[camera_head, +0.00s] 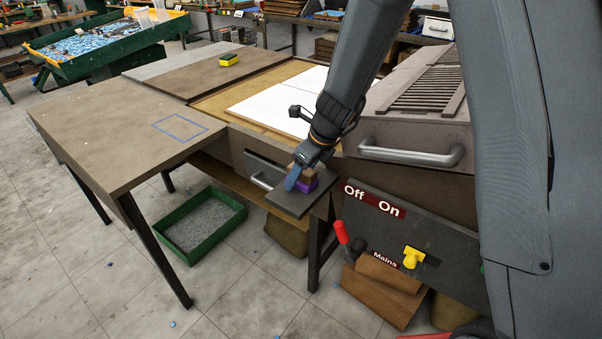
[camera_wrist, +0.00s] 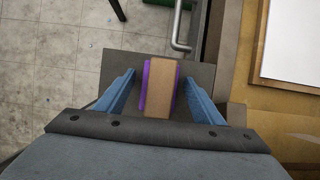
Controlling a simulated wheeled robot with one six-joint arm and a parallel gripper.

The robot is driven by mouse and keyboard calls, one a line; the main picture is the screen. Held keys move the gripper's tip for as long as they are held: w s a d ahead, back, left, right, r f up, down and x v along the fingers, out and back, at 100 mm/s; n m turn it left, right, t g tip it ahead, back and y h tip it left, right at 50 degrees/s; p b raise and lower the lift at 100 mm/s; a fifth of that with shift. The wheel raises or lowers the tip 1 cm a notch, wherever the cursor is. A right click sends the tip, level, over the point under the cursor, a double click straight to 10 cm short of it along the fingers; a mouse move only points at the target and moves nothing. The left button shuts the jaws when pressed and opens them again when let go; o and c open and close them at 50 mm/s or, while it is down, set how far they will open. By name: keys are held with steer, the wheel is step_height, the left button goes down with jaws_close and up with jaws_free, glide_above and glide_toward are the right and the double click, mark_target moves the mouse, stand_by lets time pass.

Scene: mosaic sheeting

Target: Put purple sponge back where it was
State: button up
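The purple sponge (camera_head: 306,186) has a brown upper layer and a purple lower layer. It rests on a small dark grey shelf (camera_head: 286,203) that juts out from the front of the workbench. In the wrist view the sponge (camera_wrist: 163,86) lies between the two blue fingers of my gripper (camera_wrist: 160,88), with narrow gaps showing on both sides. My gripper (camera_head: 301,177) is open, low over the shelf, and partly hides the sponge in the head view. A blue square outline (camera_head: 181,129) is marked on the bare brown tabletop at the left.
A yellow and dark sponge (camera_head: 229,60) lies on the rear tabletop. White sheets (camera_head: 265,105) lie on the tan bench surface. A metal drawer handle (camera_head: 262,181) sits beside the shelf. A green tray (camera_head: 203,224) is on the floor below. The left tabletop is mostly clear.

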steer(key=v, duration=1.2)
steer(key=shift+r+p, duration=0.15)
steer(key=shift+p, duration=0.15)
steer(key=s+d+f+n+g+h, duration=0.1)
steer(key=s+d+n, duration=0.5)
steer(key=s+n, duration=0.4)
steer(key=s+d+f+n+h, duration=0.2)
steer(key=s+d+n, duration=0.5)
steer(key=n, duration=0.8)
steer(key=shift+s+d+n+g+h, duration=0.3)
steer(key=shift+s+g, duration=0.1)
steer(key=shift+s, duration=1.1)
steer(key=shift+f, duration=0.1)
